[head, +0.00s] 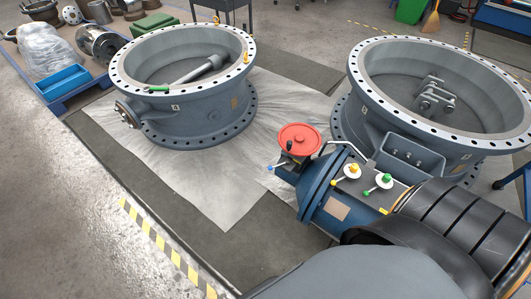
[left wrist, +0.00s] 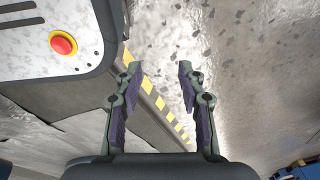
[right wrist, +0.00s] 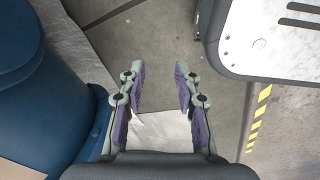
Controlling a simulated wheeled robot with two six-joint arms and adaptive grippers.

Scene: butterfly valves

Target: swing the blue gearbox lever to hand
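The blue gearbox lever (head: 270,167) shows in the head view as a short thin rod with a blue knob. It points left, below the red handwheel (head: 299,138) of the blue gearbox (head: 335,198). My left gripper (left wrist: 160,72) is open and empty above the floor, with no lever in its view. My right gripper (right wrist: 160,75) is open and empty; a blue rounded body (right wrist: 40,85), probably part of the gearbox, is to its left. Neither gripper's fingers show in the head view, and neither wrist view shows the lever.
A yellow-knobbed lever (head: 351,170) and a green-knobbed lever (head: 385,178) stand on the gearbox top. A large valve ring (head: 365,120) is behind it, and another valve (head: 185,118) stands left. My dark arm covers the lower right.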

